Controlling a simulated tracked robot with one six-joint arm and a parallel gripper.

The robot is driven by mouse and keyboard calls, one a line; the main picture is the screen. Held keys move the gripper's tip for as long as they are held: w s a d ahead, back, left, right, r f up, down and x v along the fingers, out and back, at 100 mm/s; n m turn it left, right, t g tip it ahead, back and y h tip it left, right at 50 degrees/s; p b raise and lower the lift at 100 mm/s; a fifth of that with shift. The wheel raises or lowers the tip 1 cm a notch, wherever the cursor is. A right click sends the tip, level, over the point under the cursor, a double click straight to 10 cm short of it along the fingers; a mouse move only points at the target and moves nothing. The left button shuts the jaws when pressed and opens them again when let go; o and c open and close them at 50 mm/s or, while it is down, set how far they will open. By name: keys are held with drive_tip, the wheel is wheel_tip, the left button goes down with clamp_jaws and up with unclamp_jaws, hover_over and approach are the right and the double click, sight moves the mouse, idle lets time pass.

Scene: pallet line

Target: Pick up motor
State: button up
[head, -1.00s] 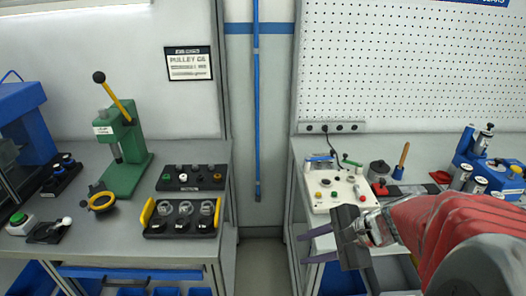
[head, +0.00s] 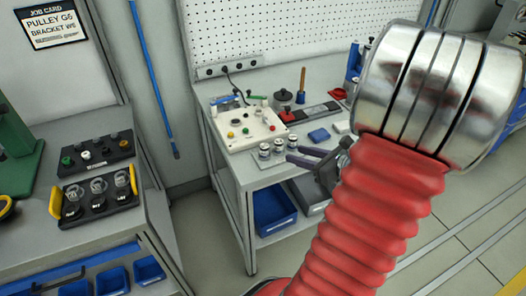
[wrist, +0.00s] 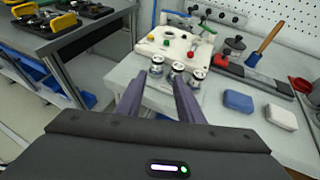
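Several short silver cylinders that look like motors stand in a row at the front edge of the right bench, with one motor (head: 264,151) at the left end. In the wrist view the middle motor (wrist: 178,68) lies just beyond the fingertips. My gripper (head: 300,157) is just right of the row in the head view. In the wrist view my gripper (wrist: 161,84) has its two purple fingers apart, with nothing between them. Whether a finger touches a motor cannot be told.
A white control panel (head: 238,131) stands behind the motors. A blue block (head: 318,135) and a pale block (wrist: 281,116) lie to their right. A blue bin (head: 274,211) sits below the bench top. The left bench (head: 150,205) carries a black tray of glass-topped parts.

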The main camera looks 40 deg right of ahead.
drive_tip(key=shift+w, duration=0.15)
approach(265, 146)
drive_tip(key=shift+x, duration=1.55)
drive_tip(key=shift+d+f, duration=0.1)
drive_tip(key=shift+d, duration=0.05)
drive_tip(key=shift+x, duration=2.55)
drive_tip(key=shift+c, duration=0.4)
drive_tip(key=c, duration=0.8)
